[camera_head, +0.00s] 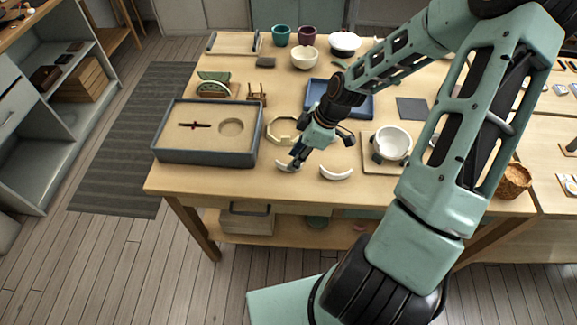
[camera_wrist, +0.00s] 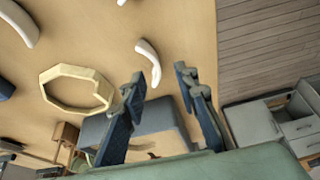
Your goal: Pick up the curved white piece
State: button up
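A curved white piece (camera_head: 283,165) lies on the wooden table close to its front edge, partly hidden by my gripper (camera_head: 296,160). In the wrist view this curved white piece (camera_wrist: 150,62) lies on the tabletop beyond and between the two fingertips. My gripper (camera_wrist: 160,85) is open, with a clear gap between its fingers and nothing in it. It is close to the piece; whether it touches cannot be told. A second curved white piece (camera_head: 336,173) lies to the right, and also shows in the wrist view (camera_wrist: 20,24).
A pale octagonal ring (camera_head: 270,128) lies behind my gripper. A grey padded tray (camera_head: 208,156) stands to the left. A white cup (camera_head: 392,142) on a wooden board stands to the right. The table's front edge (camera_head: 240,197) is near.

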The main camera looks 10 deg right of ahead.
jog(key=shift+d+x, duration=0.1)
jog(key=shift+x, duration=1.1)
jog(key=shift+d+x, duration=0.15)
jog(key=shift+x, duration=1)
jog(key=shift+w, duration=0.2)
grip_shut()
